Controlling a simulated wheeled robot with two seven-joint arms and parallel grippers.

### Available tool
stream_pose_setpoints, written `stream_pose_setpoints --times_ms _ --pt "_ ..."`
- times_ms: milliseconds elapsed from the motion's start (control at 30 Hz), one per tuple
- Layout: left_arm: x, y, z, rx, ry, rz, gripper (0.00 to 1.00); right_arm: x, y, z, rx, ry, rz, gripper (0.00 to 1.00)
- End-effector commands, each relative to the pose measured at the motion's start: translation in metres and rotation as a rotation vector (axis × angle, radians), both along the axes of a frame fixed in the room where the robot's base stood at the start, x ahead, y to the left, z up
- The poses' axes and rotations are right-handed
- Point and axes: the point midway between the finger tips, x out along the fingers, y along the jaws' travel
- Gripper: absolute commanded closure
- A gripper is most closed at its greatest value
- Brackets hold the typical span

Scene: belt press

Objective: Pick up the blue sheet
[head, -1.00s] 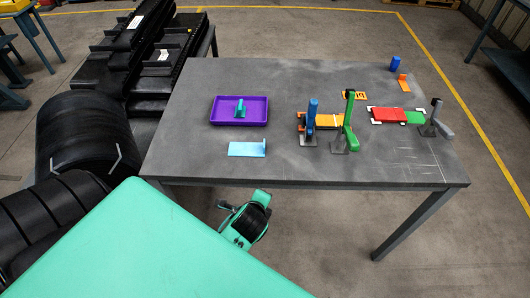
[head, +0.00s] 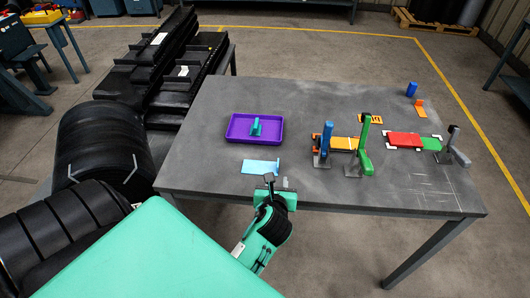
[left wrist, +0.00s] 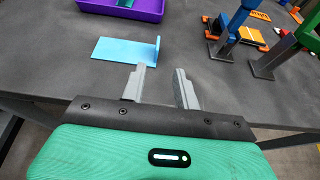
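The light blue sheet (head: 261,167) lies flat on the grey table near its front edge, with a small upright tab at its right end. It also shows in the left wrist view (left wrist: 117,50), just ahead and to the left of the fingers. My left gripper (head: 277,182) is at the table's front edge, close to the sheet and apart from it. In the left wrist view its two grey fingers (left wrist: 160,82) stand apart with nothing between them. My right gripper is not in view.
A purple tray (head: 233,135) with a teal piece (head: 256,126) stands behind the sheet. To the right are a blue post (head: 326,138), a green post (head: 364,134), an orange sheet (head: 345,143) and a red sheet (head: 404,139). Black belt rolls (head: 100,145) stand at left.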

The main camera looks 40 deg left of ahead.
Motion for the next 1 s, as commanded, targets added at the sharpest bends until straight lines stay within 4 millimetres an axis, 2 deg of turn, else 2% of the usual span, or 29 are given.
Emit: stream_pose_setpoints --times_ms 300,633,1000 --pt "0.048 0.03 -0.022 -0.003 0.0 0.002 0.69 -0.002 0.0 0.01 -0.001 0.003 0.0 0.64" --pt "0.067 0.042 -0.032 -0.005 -0.001 0.002 0.69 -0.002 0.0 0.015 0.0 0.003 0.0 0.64" --pt "0.096 0.064 -0.051 -0.005 0.0 0.001 0.69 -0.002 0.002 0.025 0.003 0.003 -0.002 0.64"
